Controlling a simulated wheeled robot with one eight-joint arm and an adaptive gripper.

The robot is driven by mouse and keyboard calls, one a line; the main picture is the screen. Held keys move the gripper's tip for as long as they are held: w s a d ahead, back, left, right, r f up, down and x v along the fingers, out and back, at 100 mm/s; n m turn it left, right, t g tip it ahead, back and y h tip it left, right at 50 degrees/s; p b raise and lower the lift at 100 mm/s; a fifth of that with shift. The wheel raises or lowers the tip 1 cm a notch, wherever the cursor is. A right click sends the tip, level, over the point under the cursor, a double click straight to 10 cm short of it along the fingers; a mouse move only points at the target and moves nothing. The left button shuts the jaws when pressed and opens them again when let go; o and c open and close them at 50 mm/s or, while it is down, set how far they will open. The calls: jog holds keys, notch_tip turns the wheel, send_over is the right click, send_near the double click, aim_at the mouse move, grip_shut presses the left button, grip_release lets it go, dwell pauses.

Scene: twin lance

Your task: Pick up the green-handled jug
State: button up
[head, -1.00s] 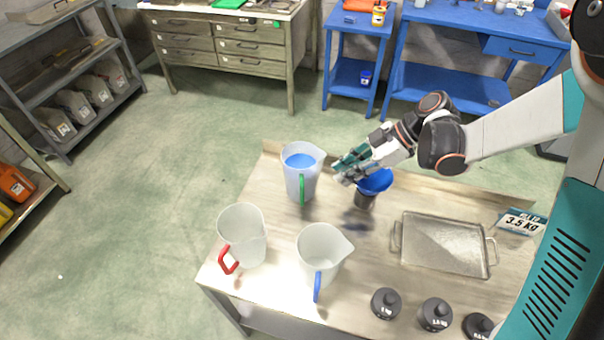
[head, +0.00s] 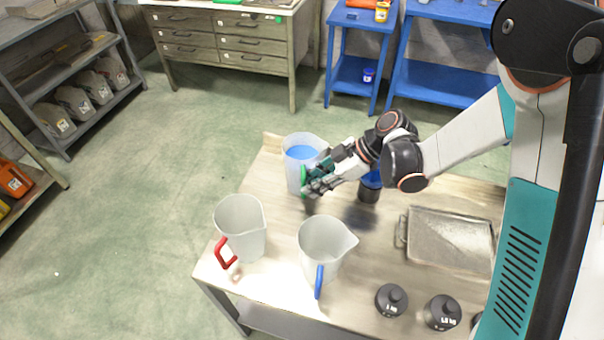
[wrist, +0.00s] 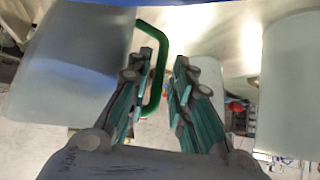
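The green-handled jug (head: 296,165) stands upright at the back left of the table. It is translucent, and blue shows inside its top. In the wrist view its body (wrist: 75,65) fills the left side, and its green handle (wrist: 158,75) appears beside the left finger, reaching toward the gap between the fingers. My gripper (head: 312,183) is at the jug's right front side, by the handle. In the wrist view my gripper (wrist: 160,95) is open, its two fingers apart. I cannot tell whether a finger touches the handle. In the head view the gripper hides part of the handle.
A red-handled jug (head: 240,230) and a blue-handled jug (head: 325,250) stand at the front. A dark-based blue funnel-like item (head: 369,190) is partly behind my arm. A metal tray (head: 450,240) and dark weights (head: 391,300) occupy the right side.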

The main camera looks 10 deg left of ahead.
jog(key=shift+x, duration=1.2)
grip_shut()
jog(key=shift+w+r, duration=0.1)
jog(key=shift+r, duration=0.15)
